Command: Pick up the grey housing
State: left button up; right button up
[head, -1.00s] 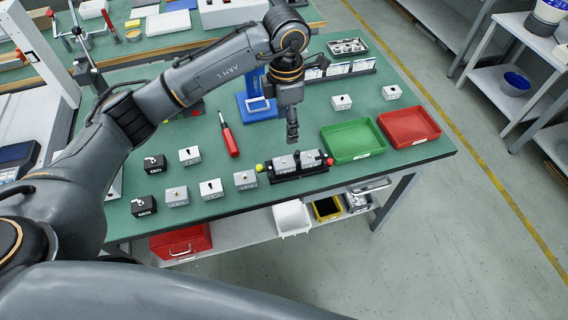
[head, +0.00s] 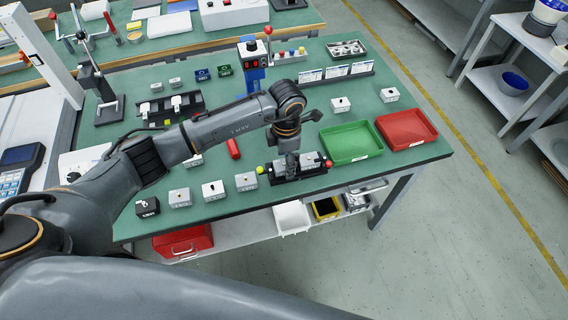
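Several small grey housings are on the green table. One grey housing (head: 310,159) sits in the right part of a black fixture (head: 300,176) with a yellow-green knob at its left end and a red one at its right. My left gripper (head: 291,172) points down over the left part of this fixture, at the housing there, and mostly hides it. I cannot tell whether its fingers are open or touch the housing. Loose grey housings stand in the front row (head: 246,182), (head: 213,190), (head: 180,198) and at the back right (head: 340,104), (head: 389,95). My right gripper is out of view.
A green tray (head: 351,157) and a red tray (head: 406,144) stand right of the fixture. A black housing (head: 147,208) is at the front left. A blue stand (head: 251,60) with a red-topped post is farther back.

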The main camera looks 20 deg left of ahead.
pick_arm(q)
jog(key=shift+f, duration=0.35)
jog(key=c, duration=1.2)
jog(key=shift+c, duration=0.2)
jog(key=shift+r, duration=0.15)
